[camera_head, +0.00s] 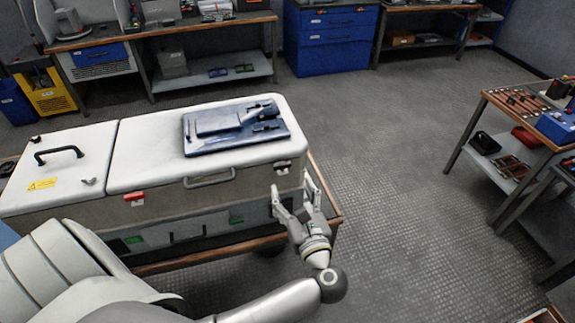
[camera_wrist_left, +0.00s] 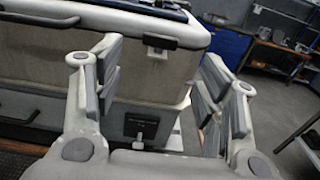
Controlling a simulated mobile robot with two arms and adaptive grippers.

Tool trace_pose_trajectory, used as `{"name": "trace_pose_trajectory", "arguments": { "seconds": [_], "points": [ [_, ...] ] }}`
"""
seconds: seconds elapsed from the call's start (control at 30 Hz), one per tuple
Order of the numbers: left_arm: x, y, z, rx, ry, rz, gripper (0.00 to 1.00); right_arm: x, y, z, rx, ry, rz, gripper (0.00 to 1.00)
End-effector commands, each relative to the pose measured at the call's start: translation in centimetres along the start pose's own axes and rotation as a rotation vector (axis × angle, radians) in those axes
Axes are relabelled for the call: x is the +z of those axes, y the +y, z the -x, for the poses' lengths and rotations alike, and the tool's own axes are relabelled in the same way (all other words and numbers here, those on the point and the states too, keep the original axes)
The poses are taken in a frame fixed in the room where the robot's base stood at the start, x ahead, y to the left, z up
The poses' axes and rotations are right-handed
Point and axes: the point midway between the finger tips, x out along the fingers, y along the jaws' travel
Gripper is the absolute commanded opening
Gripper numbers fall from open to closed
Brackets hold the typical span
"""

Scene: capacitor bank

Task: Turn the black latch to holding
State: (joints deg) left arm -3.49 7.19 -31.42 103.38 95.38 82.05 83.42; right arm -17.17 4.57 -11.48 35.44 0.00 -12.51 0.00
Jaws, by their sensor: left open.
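A small black latch (camera_head: 282,166) sits on the front face of the white-lidded case (camera_head: 150,140), near its right corner. A black latch also shows in the left wrist view (camera_wrist_left: 160,41), just under the lid edge. Lower on the case, between the fingers, is a dark square fitting (camera_wrist_left: 141,126) with a small grey knob; I cannot tell which fitting the task means. My left gripper (camera_head: 292,196) is open and empty, in front of the case's right corner below the latch. Its fingers stand wide apart in the wrist view (camera_wrist_left: 158,78). My right gripper is not in view.
A dark blue panel (camera_head: 215,140) lies on the lid. The front has a grey handle (camera_head: 209,179) and a red latch (camera_head: 134,198). The case rests on a wooden-edged cart (camera_head: 335,218). Open floor (camera_head: 400,160) lies right, before a workbench (camera_head: 520,115).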

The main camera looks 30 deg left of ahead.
Motion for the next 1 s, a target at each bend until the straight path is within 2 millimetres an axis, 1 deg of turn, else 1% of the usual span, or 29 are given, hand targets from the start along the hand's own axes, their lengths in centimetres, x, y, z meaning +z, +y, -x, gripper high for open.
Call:
{"name": "trace_pose_trajectory", "arguments": {
  "seconds": [0.03, 0.1, 0.2, 0.33, 0.5, 0.77, 0.8, 0.87, 1.0],
  "points": [
    [0.6, 0.0, -1.2, 0.001, -0.007, -0.004, 0.64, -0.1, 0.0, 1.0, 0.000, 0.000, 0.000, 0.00],
    [0.7, 0.1, -2.6, 0.002, -0.007, -0.004, 0.64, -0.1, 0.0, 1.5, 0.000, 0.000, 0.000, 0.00],
    [0.6, 0.0, -4.4, -0.001, -0.006, -0.004, 0.64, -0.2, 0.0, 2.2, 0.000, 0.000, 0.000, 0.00],
    [0.4, 0.0, -6.2, -0.001, -0.005, -0.004, 0.64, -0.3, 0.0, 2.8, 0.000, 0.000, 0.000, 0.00],
    [0.2, 0.0, -7.3, -0.001, -0.003, -0.002, 0.64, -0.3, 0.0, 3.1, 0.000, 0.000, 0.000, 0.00],
    [0.1, 0.0, -7.5, -0.001, -0.002, -0.001, 0.64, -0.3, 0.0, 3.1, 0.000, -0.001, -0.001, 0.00],
    [0.1, 0.0, -7.5, -0.001, -0.002, -0.002, 0.63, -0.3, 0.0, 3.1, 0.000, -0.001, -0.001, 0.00],
    [0.1, 0.0, -7.5, -0.001, -0.002, -0.002, 0.55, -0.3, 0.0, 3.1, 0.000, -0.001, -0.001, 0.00],
    [0.1, 0.0, -7.4, -0.001, -0.002, -0.002, 0.37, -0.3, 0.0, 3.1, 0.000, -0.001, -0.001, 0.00]
  ]
}}
